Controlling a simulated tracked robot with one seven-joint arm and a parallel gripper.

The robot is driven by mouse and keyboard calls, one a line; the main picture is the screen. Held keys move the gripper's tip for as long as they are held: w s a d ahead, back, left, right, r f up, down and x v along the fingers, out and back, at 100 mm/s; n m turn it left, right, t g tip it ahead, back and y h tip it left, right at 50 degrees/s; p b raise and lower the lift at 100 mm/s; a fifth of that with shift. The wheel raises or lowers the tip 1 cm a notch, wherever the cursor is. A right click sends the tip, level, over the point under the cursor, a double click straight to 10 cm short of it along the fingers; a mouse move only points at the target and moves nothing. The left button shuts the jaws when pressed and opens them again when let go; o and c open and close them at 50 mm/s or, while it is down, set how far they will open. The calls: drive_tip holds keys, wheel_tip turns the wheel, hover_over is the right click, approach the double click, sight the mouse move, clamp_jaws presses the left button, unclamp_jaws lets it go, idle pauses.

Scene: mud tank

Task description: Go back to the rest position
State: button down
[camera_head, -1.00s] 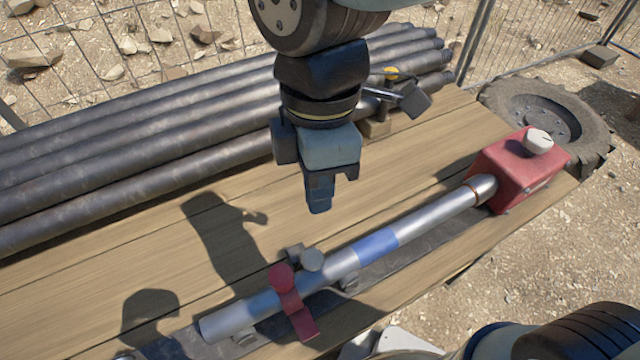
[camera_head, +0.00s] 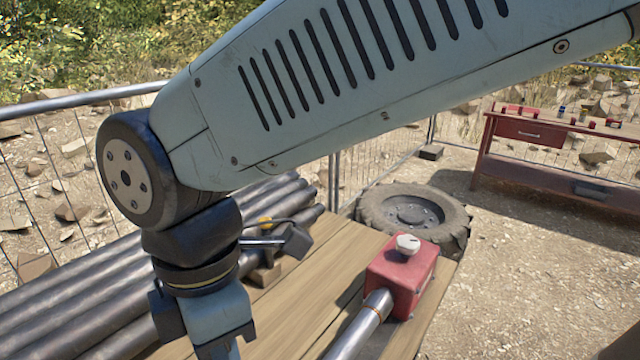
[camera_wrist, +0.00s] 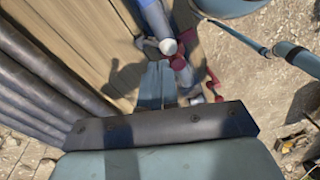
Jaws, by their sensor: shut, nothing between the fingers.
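My gripper (camera_head: 222,350) hangs at the lower left of the head view, its tips cut off by the bottom edge. In the wrist view its fingers (camera_wrist: 159,72) are together and hold nothing. They are above the wooden bench top (camera_head: 300,305). A silver pipe (camera_head: 368,318) runs into a red box (camera_head: 402,280) with a white knob, right of my gripper. In the wrist view the pipe shows its blue band (camera_wrist: 154,18), with red clamp parts (camera_wrist: 178,63) near my fingertips. I cannot tell the exact gap between them.
Dark steel pipes (camera_head: 70,300) lie along the bench's left side, with a small tool (camera_head: 285,242) at their end. A tyre (camera_head: 415,215) lies behind the bench. A wire fence (camera_head: 60,170) stands behind. A red workbench (camera_head: 550,140) stands at the far right.

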drive_tip(key=w+d+r+m+t+y, duration=0.1)
drive_tip(key=w+d+r+m+t, duration=0.1)
drive_tip(key=w+d+m, duration=0.6)
drive_tip(key=w+d+r+m+t+y, duration=0.1)
drive_tip(key=w+d+r+m+t, duration=0.1)
drive_tip(key=w+d+m, duration=0.55)
drive_tip(key=w+d+r+m+t, duration=0.1)
drive_tip(key=d+m, duration=0.4)
drive_tip(key=d, duration=0.5)
drive_tip(key=w+d+r+m+t+h, duration=0.1)
drive_tip(key=d+m, duration=0.4)
drive_tip(key=d, duration=0.5)
drive_tip(key=shift+w+t+h, duration=0.3)
drive_tip(key=shift+w+t, duration=0.2)
drive_tip(key=shift+w, duration=0.7)
drive_tip(key=shift+m, duration=0.25)
